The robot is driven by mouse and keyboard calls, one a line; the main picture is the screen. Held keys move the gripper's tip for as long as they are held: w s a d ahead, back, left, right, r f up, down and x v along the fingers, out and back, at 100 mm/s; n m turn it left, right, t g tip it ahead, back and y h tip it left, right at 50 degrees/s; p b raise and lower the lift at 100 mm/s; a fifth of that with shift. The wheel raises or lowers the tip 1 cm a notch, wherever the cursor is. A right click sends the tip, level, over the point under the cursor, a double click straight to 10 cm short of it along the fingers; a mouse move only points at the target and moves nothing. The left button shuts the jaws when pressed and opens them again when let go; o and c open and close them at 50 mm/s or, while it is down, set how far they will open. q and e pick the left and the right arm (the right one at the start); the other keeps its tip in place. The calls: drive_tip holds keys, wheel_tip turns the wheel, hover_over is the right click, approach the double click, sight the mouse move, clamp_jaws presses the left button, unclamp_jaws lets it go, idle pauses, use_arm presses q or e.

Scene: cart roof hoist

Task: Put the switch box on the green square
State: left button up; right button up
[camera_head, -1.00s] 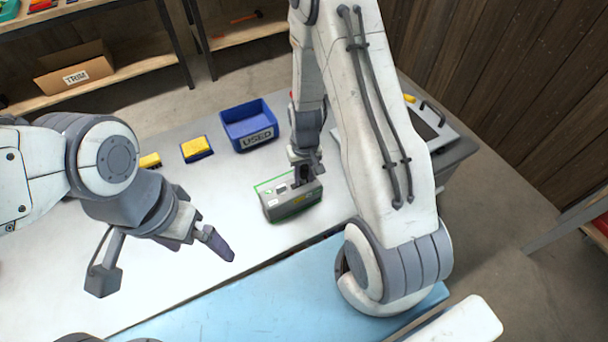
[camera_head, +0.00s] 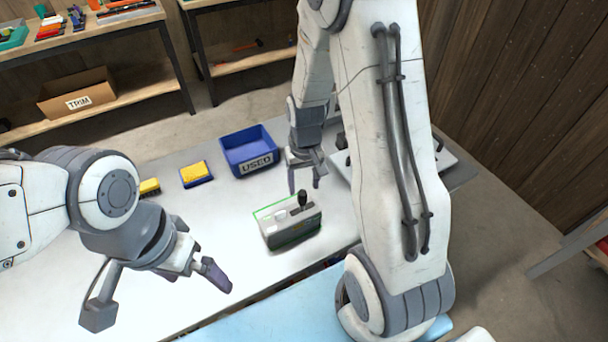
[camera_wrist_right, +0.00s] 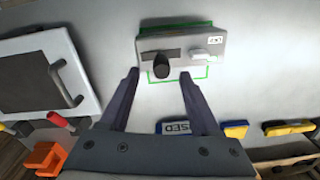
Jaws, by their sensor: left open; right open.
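The grey switch box (camera_head: 290,232), with a black lever, stands upright on the table. It also shows in the right wrist view (camera_wrist_right: 205,48), with its lever toward my gripper. The green square (camera_head: 262,213) is a thin outline mostly covered by the box; its edge shows past the box on the gripper side in the right wrist view (camera_wrist_right: 207,74). My right gripper (camera_head: 305,183) is open and empty, behind and above the box, apart from it. My left gripper (camera_head: 196,272) is open and empty above the table, left of the box.
A blue bin marked USED (camera_head: 250,150) stands behind the box. A yellow-and-blue sponge (camera_head: 196,174) and a brush (camera_head: 150,187) lie to its left. A panel with a handle (camera_wrist_right: 45,78) lies at the table's right. The table (camera_head: 200,220) is clear left of the box.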

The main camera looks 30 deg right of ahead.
wheel_tip(320, 180, up, 4)
drive_tip(key=shift+f, duration=0.25)
drive_tip(key=s+a+r+n, duration=0.4)
drive_tip(key=s+a+r, duration=0.1)
drive_tip(key=s+a, duration=0.3)
drive_tip(key=s+a+r+n, duration=0.5)
drive_tip(key=s+a, duration=0.4)
drive_tip(key=s, duration=0.2)
drive_tip(key=shift+a+r+y, duration=0.3)
drive_tip(key=shift+r+y, duration=0.1)
drive_tip(key=shift+r, duration=0.4)
